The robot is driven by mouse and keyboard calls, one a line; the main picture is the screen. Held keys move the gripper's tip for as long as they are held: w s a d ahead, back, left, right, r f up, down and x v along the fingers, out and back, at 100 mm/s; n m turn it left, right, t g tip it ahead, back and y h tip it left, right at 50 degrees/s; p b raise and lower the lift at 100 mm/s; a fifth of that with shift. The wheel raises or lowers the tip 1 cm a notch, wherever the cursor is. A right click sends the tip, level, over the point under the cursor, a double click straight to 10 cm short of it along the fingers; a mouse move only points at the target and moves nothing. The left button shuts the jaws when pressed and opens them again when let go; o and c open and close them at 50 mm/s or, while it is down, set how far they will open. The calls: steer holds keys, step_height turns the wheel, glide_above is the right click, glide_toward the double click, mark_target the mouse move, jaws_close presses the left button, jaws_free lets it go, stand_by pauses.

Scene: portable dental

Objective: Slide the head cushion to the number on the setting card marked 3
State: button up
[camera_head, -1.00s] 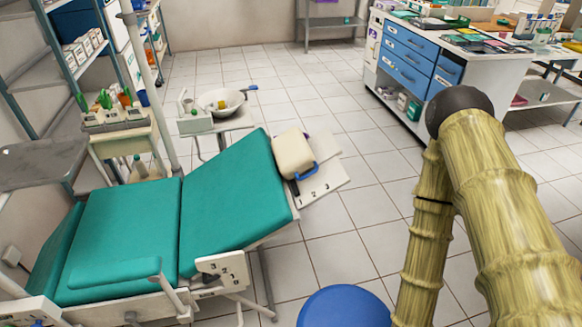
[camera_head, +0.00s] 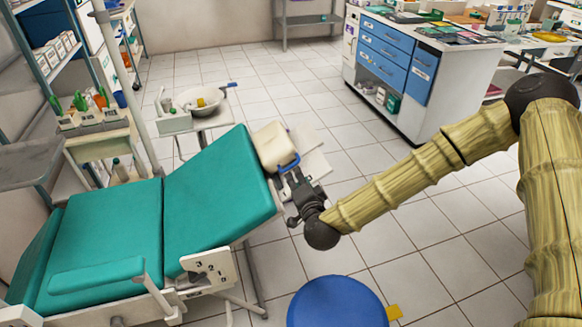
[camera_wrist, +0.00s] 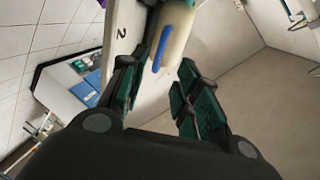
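The beige head cushion (camera_head: 272,146) sits at the upper end of the teal chair back, with a blue handle (camera_head: 290,163) at its front edge. A white number plate (camera_head: 314,166) lies under and beside it. My gripper (camera_head: 296,180) is just below the handle and hides most of the plate's numbers. In the wrist view my gripper (camera_wrist: 165,92) has its fingers apart, with the blue handle (camera_wrist: 163,44) ahead between them, apparently not gripped. A "2" shows on the plate (camera_wrist: 121,32) at left. A numbered card (camera_head: 206,270) is on the chair's side; its marking is unclear.
The teal chair (camera_head: 105,235) fills the left. A blue stool (camera_head: 338,303) stands at the front. A side table with a bowl (camera_head: 200,104) is behind the chair. A blue-drawer cabinet (camera_head: 396,66) stands at the back right. The tiled floor between is open.

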mark_target(291, 167)
steer(key=p+x, duration=0.1)
steer(key=x, duration=0.8)
steer(key=shift+w+f, duration=0.2)
jaws_close()
